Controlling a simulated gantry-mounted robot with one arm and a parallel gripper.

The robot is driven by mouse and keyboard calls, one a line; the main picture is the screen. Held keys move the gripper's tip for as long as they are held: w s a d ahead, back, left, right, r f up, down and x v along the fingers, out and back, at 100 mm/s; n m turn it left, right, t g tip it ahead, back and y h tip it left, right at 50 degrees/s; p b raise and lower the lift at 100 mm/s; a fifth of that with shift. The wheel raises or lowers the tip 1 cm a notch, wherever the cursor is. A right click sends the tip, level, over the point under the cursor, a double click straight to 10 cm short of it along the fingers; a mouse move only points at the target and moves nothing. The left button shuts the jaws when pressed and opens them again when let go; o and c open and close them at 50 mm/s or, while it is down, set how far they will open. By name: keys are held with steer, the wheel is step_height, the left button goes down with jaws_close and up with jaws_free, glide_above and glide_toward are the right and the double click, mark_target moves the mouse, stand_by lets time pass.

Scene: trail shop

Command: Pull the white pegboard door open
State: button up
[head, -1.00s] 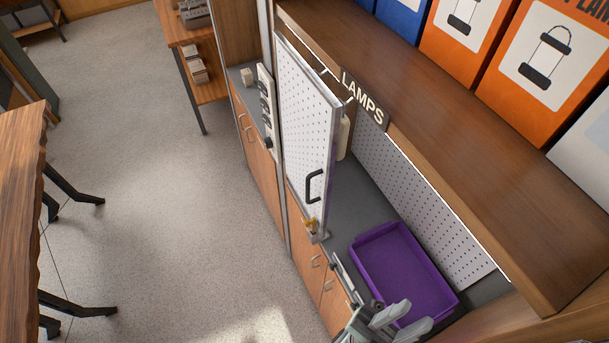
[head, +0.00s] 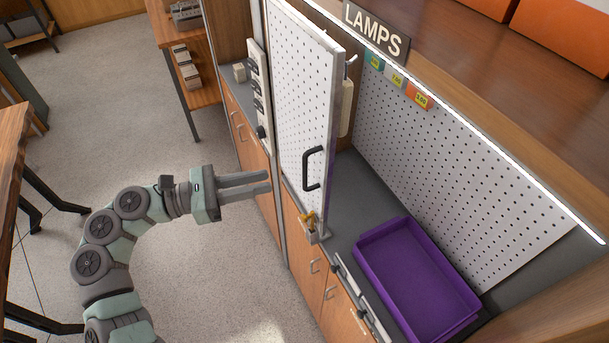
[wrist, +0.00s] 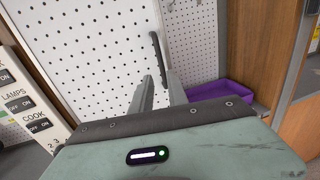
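The white pegboard door (head: 300,95) stands out from the lamps bay, partly open, with its outer face toward my gripper. Its black bar handle (head: 312,168) is near the free edge; the handle also shows upright in the wrist view (wrist: 157,57). A small yellow catch (head: 307,218) sits by the door's lower corner. My gripper (head: 269,182) is left of the handle, with its fingers pointing at the door. In the wrist view the fingers (wrist: 162,82) are apart, with nothing between them, and the handle is just beyond them. No contact with the handle shows.
A purple tray (head: 420,285) lies on the grey counter inside the bay. A switch panel (head: 257,85) stands left of the door, and wooden cabinets (head: 312,262) are below. A wooden table (head: 12,160) is at far left. The floor between is clear.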

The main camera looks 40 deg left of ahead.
mark_target(305, 187)
steer(key=shift+p+x, duration=1.15)
steer(key=shift+x, duration=4)
steer(key=shift+d, duration=0.1)
steer(key=shift+c, duration=0.4)
steer(key=shift+s, duration=0.1)
jaws_close()
